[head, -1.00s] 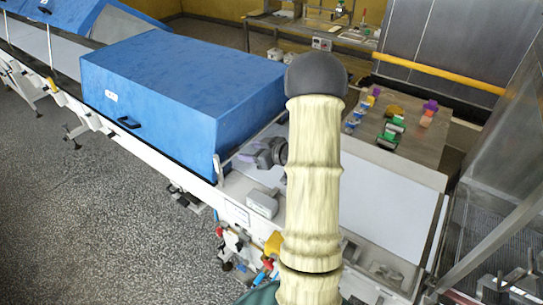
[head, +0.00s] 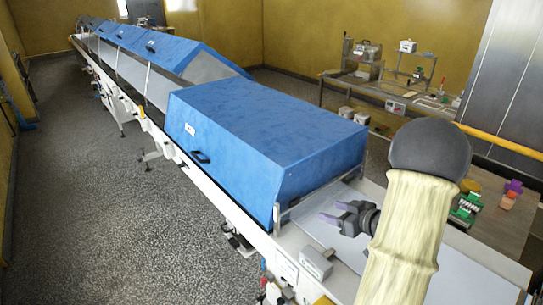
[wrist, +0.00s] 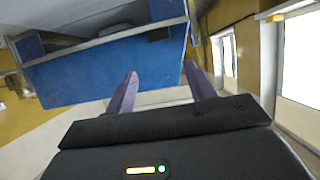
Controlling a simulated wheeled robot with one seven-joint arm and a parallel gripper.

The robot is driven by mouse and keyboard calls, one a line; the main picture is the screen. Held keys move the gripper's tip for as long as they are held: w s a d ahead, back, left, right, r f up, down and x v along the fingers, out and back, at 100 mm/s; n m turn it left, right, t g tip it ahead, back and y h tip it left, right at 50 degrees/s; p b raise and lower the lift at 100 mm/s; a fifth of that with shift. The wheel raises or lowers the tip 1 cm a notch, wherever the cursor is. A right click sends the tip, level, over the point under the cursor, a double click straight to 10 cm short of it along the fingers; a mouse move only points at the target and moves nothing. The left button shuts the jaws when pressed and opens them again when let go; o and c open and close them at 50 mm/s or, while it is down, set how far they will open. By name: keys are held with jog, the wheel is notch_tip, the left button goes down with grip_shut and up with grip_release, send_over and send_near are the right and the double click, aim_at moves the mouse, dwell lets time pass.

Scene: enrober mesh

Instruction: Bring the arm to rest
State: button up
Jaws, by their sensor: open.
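My gripper (head: 328,212) is in the head view, beyond my cream-sleeved arm, just off the near right end of the large blue hood (head: 265,130). Its two purple-grey fingers point left, towards the hood's end. In the wrist view the fingers (wrist: 160,72) stand apart with nothing between them. A blue panel (wrist: 105,65) fills the upper left of that view, beyond the fingertips. My arm hides part of the white machine bed.
A small grey box (head: 316,262) sits on the machine edge below my gripper. A brown table (head: 500,235) with coloured items stands at right, partly behind my arm. A bench (head: 385,92) with equipment is at the back. Speckled floor (head: 90,215) is clear at left.

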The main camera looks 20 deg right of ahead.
jog(key=w+a+m+g+h, duration=0.2)
jog(key=a+g+h, duration=0.1)
jog(key=a+h, duration=0.3)
jog(key=s+a+m+g+y, duration=0.1)
jog(key=s+a+g, duration=0.6)
jog(key=s+a, duration=0.8)
jog(key=shift+a+f+m, duration=0.3)
jog(key=shift+a+m, duration=0.2)
jog(key=shift+a, duration=0.5)
jog(key=shift+c, duration=0.2)
jog(key=c, duration=0.3)
jog(key=shift+w, duration=0.1)
jog(key=shift+c, duration=0.3)
